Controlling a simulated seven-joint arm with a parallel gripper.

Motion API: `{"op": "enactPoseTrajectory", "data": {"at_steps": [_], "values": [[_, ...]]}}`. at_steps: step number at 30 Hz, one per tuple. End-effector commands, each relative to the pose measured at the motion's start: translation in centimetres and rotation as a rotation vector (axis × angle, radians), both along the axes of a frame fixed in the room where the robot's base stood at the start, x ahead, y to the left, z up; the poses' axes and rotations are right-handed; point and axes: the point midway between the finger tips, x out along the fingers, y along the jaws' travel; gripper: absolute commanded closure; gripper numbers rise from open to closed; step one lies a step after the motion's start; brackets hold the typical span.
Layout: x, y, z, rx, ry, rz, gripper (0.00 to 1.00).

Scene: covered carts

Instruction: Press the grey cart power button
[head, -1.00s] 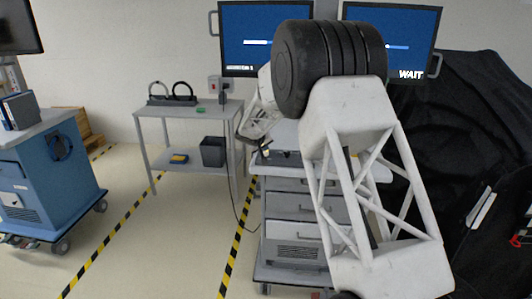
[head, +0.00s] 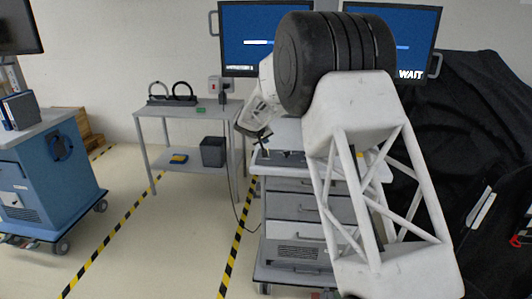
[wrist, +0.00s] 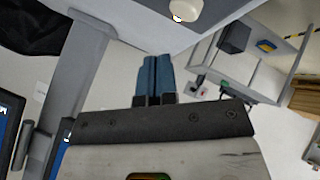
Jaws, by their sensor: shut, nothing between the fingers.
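The grey cart (head: 294,208) stands in the middle of the head view, with drawers in front and two monitors above. My arm covers much of its right side and top. My gripper (head: 243,130) is above the left edge of the cart top, small and partly turned away. In the wrist view, the blue fingers of my gripper (wrist: 154,62) are together and empty, apart from any surface. A grey panel edge (wrist: 130,12) lies beyond them, with a rounded cream-coloured object (wrist: 185,9) on it. I cannot make out a power button in either view.
A side table (head: 188,108) with a dark bin (head: 213,152) on its lower shelf stands left of the grey cart. A blue cart (head: 45,180) is at far left. A black-covered shape (head: 470,130) crowds the right.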

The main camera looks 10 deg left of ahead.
Motion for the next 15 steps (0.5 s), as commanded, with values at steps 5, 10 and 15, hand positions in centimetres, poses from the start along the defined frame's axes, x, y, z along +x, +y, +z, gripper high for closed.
{"op": "enactPoseTrajectory", "data": {"at_steps": [5,10,15], "values": [[0.0,0.0,1.3,0.001,-0.001,0.000,1.00],[0.0,0.0,2.5,0.001,-0.002,-0.001,1.00],[0.0,0.0,3.0,0.001,0.000,-0.001,1.00]]}}
